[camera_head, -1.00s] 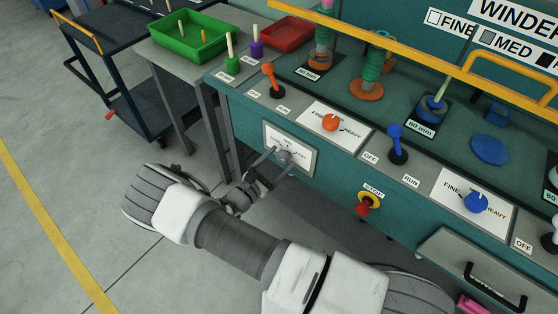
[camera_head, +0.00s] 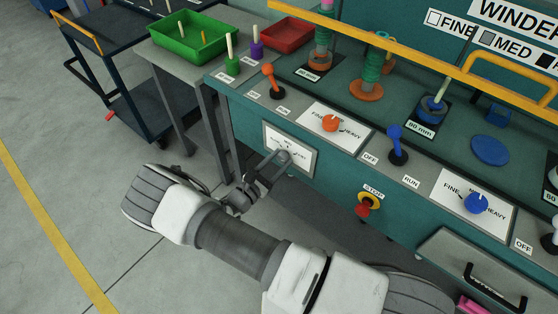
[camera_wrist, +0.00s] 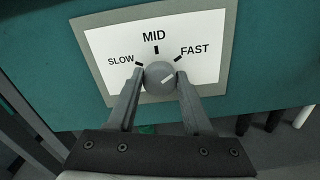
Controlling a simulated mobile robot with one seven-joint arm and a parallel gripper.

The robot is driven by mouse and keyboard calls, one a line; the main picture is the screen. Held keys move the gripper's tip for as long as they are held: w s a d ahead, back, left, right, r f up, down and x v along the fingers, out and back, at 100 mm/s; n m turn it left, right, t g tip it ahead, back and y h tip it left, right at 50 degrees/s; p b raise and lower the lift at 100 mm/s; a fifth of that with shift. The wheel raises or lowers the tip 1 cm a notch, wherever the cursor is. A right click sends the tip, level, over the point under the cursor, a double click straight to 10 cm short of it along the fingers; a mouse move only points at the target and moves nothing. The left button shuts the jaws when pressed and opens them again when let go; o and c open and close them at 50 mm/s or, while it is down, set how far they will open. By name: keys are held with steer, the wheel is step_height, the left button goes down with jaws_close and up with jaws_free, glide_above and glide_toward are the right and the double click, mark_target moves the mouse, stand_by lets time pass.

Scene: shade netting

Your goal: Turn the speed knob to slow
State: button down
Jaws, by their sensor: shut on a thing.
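The speed knob (camera_wrist: 158,70) is a round grey knob on a white dial plate (camera_wrist: 205,40) marked SLOW, MID and FAST. Its white pointer line slants up and right, roughly toward the FAST mark. My gripper (camera_wrist: 160,78) reaches the knob from below, with one finger on its left side and one on its right, shut on it. In the head view the dial plate (camera_head: 304,163) is on the bench's teal front, and my gripper (camera_head: 280,162) covers part of it and of the knob.
A red stop button (camera_head: 365,206) sits on the front to the right. Orange (camera_head: 331,122) and blue (camera_head: 476,202) knobs and levers are on the panel above. A side table (camera_head: 188,68) with trays stands to the left.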

steer(key=n, duration=0.6)
steer(key=shift+a, duration=0.1)
steer(key=n, duration=0.6)
steer(key=shift+f, duration=0.1)
steer(key=n, duration=0.5)
steer(key=shift+f+n, duration=0.1)
steer(key=shift+n, duration=0.3)
steer(key=n, duration=0.5)
steer(key=shift+n, duration=0.3)
steer(key=shift+c, duration=1.5)
jaws_free()
steer(key=shift+w, duration=0.1)
